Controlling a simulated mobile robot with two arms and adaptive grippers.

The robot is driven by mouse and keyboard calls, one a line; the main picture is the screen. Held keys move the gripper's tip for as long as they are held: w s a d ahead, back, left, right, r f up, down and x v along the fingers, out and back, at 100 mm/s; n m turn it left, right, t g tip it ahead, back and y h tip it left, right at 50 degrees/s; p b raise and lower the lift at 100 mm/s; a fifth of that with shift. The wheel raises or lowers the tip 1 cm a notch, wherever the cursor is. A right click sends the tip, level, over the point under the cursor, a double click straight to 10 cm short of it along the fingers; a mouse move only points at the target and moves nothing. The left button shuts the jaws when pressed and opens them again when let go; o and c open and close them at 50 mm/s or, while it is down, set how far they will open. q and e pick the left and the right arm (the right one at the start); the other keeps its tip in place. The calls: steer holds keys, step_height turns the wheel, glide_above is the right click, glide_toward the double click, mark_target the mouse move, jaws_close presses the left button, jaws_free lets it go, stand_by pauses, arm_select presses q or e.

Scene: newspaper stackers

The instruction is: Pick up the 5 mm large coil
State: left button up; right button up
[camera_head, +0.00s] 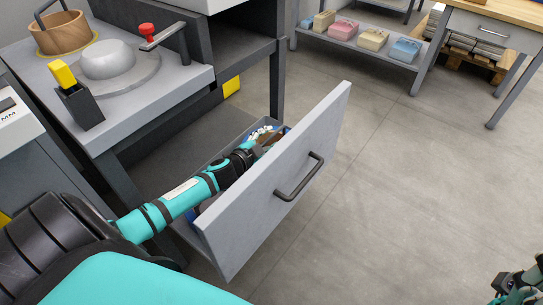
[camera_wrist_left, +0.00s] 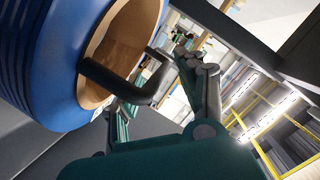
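A large blue coil (camera_wrist_left: 45,60) with a tan inner core fills the left side of the left wrist view, close to the camera. A dark curved bar crosses the coil's opening. In the head view my left gripper (camera_head: 265,143) reaches into the open drawer, its tips partly hidden by small items and the drawer front (camera_head: 270,190). No size label is readable. My right gripper (camera_head: 520,285) is partly visible at the bottom right.
The drawer's dark handle (camera_head: 299,177) faces the open floor. A shelf (camera_head: 362,57) with several coloured boxes is at the back. The floor at right is clear.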

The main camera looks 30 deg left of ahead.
arm_select(q)
steer(key=shift+w, duration=0.25)
jaws_close()
steer(key=shift+w+r, duration=0.1)
steer(key=shift+r, duration=0.15)
